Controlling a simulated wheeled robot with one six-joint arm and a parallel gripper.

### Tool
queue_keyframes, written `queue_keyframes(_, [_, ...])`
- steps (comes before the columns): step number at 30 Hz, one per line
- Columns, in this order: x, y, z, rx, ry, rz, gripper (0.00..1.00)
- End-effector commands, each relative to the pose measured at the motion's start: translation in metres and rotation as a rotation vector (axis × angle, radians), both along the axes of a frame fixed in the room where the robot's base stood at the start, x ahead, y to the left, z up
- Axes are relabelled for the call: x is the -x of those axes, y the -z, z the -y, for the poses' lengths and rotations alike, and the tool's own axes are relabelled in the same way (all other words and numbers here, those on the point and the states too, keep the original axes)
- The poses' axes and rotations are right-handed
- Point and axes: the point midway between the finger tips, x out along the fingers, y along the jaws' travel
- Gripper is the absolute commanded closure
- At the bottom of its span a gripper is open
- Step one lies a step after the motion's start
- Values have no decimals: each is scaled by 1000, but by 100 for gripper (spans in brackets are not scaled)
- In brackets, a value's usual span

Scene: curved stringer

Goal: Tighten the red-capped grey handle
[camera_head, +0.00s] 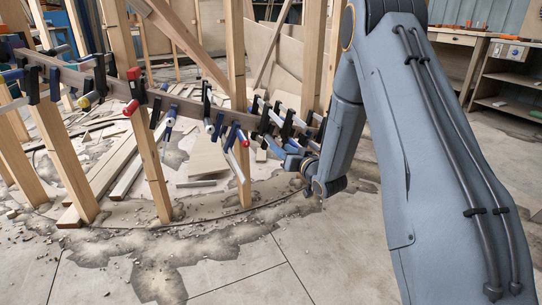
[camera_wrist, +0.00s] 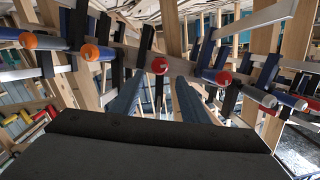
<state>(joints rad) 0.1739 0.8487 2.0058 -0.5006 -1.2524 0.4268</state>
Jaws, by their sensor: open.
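In the wrist view a red cap (camera_wrist: 160,66) faces me almost end-on, centred just beyond my fingertips. The handle behind it is mostly hidden, so I cannot be sure of its grey colour. My gripper (camera_wrist: 161,83) is open, with one blue-grey finger on each side below the cap and nothing held between them. In the head view my gripper (camera_head: 289,152) is at the right end of the row of clamps, pointing left toward the beam. The red cap ahead of it cannot be picked out there.
Close by in the wrist view are a red-capped blue handle (camera_wrist: 222,78) on the right and an orange-capped one (camera_wrist: 91,52) on the left. Dark clamp bars crowd the curved beam (camera_head: 185,103). Upright wooden posts (camera_head: 237,90) stand along it. The floor in front is open.

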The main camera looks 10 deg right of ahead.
Motion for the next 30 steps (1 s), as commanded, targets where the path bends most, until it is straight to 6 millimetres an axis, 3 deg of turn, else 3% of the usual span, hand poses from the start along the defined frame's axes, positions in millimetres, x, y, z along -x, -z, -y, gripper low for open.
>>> queue_keyframes(1, [-4, 11, 0, -12, -7, 17, 59])
queue_keyframes(4, [-6, 15, -1, -30, -17, 43, 59])
queue_keyframes(11, [-18, 16, -6, -38, -25, 59, 59])
queue_keyframes(22, [-69, 16, -22, -38, -24, 58, 59])
queue_keyframes(30, [-81, 14, -26, -38, -23, 56, 59])
